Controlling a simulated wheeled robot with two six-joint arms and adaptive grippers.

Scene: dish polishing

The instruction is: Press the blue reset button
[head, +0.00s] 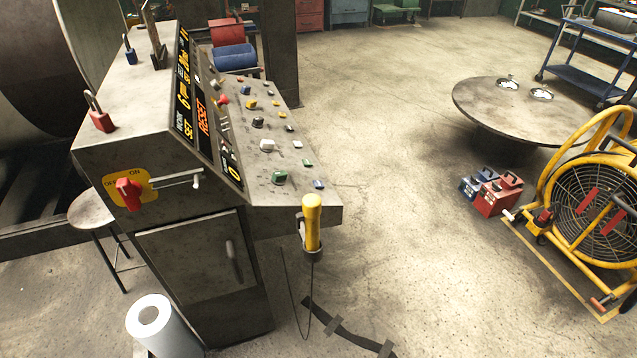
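The grey control console (170,200) stands at the left, its sloped panel facing right. A small blue button (318,184) sits at the panel's near right corner, beside a green button (280,177). Another blue button (245,90) is farther back on the panel. I cannot read a label on either blue button. A dark display strip (203,117) above the panel shows the word RESET in red. Neither of my grippers is in view, and nothing covers the two blue buttons.
A yellow handle (312,222) hangs at the console's near right edge. A red rotary switch (129,193) is on its near side. A stool (92,210) stands left. A round table (480,105) and yellow fan (590,200) stand right. The floor between is mostly clear.

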